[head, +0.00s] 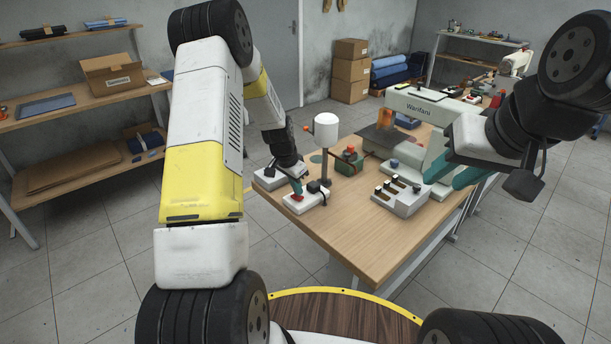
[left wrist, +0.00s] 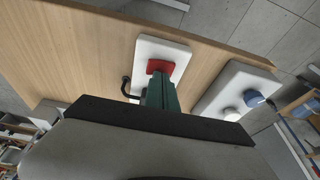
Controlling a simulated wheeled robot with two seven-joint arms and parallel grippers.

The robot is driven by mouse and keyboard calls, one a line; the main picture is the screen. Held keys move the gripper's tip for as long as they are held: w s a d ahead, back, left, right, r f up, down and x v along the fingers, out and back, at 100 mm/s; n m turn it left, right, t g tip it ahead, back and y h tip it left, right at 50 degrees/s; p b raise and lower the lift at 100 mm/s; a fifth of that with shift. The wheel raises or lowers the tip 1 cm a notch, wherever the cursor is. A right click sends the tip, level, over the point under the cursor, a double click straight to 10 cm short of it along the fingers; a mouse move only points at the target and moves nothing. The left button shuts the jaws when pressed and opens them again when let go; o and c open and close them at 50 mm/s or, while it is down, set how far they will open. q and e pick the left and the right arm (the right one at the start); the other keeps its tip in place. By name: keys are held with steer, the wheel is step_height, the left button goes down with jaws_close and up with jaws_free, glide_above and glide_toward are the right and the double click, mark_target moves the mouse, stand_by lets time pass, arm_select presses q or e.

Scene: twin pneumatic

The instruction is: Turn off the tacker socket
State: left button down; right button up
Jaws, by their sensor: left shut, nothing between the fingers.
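A white socket block (head: 308,199) with a red switch (head: 298,197) and a black plug and cable sits at the table's near left corner. No label on it can be read. My left gripper (head: 296,178) points down over it, shut and empty. In the left wrist view the shut green fingers (left wrist: 160,92) reach the near edge of the red switch (left wrist: 160,67) on the white block (left wrist: 165,48). Whether they touch or press it I cannot tell. My right gripper (head: 452,176) has its green fingers apart beside the sewing machine, away from the socket.
A white box (left wrist: 235,84) with a blue and a white knob stands next to the socket. Behind are a white-capped post (head: 326,135) and the sewing machine (head: 420,106). A white block with several dark switches (head: 402,197) stands right. The table's front middle is clear.

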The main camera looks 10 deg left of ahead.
arm_select(q)
steer(key=shift+r, duration=0.1)
steer(key=shift+r, duration=0.35)
steer(key=w+a+v, duration=0.1)
steer(key=w+v, duration=0.1)
steer(key=v, duration=1)
steer(key=shift+a+r, duration=0.25)
steer(key=shift+r, duration=0.25)
steer(key=shift+s+r, duration=0.1)
steer(key=s+d+r+n+t, duration=0.2)
steer(key=s+d+r+n, duration=0.15)
steer(key=s+r, duration=1.2)
steer(key=s+d+r+n, duration=0.1)
steer(key=s, duration=0.7)
steer(key=s+d+r+n+t, duration=0.1)
steer(key=s+n, duration=0.1)
steer(key=s, duration=0.6)
steer(key=shift+s+d+r, duration=0.2)
steer(key=shift+d+r, duration=0.1)
